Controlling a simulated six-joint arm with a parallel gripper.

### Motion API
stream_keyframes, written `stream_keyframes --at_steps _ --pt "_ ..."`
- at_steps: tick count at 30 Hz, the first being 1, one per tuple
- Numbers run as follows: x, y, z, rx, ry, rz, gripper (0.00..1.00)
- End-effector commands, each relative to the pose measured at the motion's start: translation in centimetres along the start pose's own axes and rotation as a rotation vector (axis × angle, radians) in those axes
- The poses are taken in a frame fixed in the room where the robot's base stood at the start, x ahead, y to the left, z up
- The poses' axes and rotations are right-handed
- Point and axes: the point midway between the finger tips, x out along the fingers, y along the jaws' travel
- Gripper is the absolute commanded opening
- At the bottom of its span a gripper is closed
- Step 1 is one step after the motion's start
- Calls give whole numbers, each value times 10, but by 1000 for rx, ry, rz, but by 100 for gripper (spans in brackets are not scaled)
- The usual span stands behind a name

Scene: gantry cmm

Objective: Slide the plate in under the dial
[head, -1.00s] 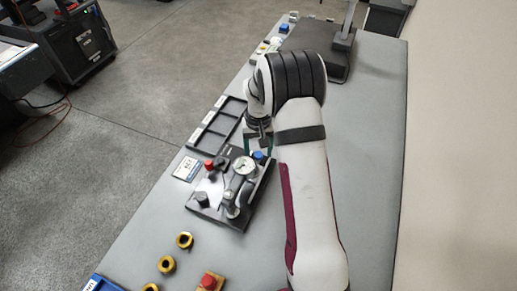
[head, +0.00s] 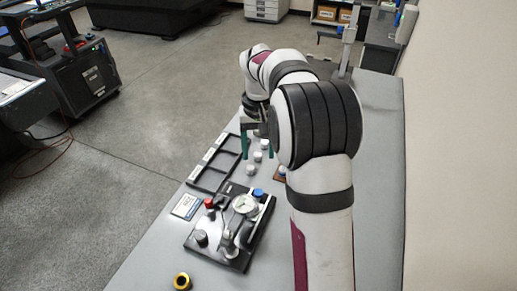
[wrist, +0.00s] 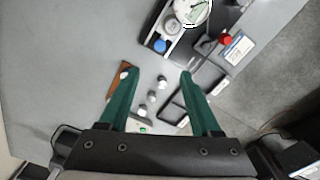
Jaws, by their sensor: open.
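The dial (head: 244,203) is a round white gauge on a dark stand base (head: 213,243), with red and blue knobs beside it. It also shows at the top of the wrist view (wrist: 192,10). A small brown plate (head: 278,174) with a pale knob lies on the table beyond the stand, partly behind my arm. In the wrist view the brown plate (wrist: 117,82) is next to the left finger, partly hidden by it. My gripper (head: 257,145) has green fingers, open and empty, above the table past the dial stand; the wrist view shows the fingers apart (wrist: 159,74).
A black tray with compartments (head: 205,179) lies left of the gripper. Several small pale-topped pieces (wrist: 152,97) stand between the brown plate and the tray. The table's right side is clear.

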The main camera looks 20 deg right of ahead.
Motion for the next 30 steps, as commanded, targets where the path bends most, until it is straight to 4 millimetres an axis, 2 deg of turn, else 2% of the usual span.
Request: stream_keyframes --at_steps 6,8,12,16,20,27,30 --pt "0 0 0 23 0 0 65" --pt "0 0 0 144 0 0 65" --pt "1 0 -1 515 0 0 65" --pt "10 1 -1 632 -2 1 65" --pt "43 1 0 630 -6 3 65" --pt "115 1 0 629 -4 2 65" --pt "136 1 0 629 -3 2 65"
